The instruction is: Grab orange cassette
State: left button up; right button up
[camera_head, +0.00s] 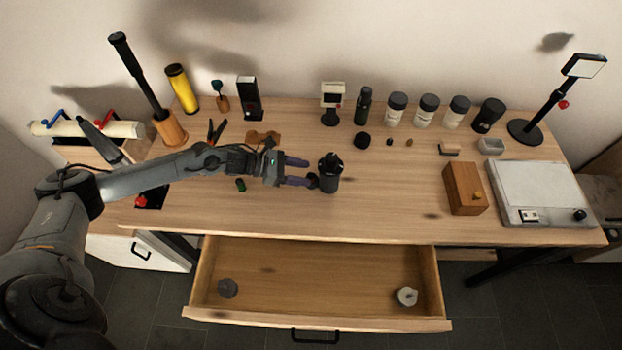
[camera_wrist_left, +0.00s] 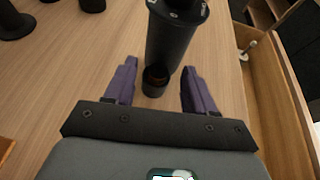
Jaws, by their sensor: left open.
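My left gripper (camera_head: 303,172) reaches in from the left over the table, open, its two purple fingers pointing at a black cylinder (camera_head: 329,174). No contact with the fingers is clear. I cannot make out a thing that is surely an orange cassette. An orange-brown piece (camera_head: 262,136) lies behind the gripper. My right gripper is not in view.
A wooden box (camera_head: 463,188) and a white scale-like plate (camera_head: 541,190) are at the right. Jars (camera_head: 427,110) and a small screen stand (camera_head: 331,103) line the back. The table's front middle is clear.

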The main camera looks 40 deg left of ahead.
pick_arm(q)
jog(key=shift+x, duration=0.9)
grip_shut()
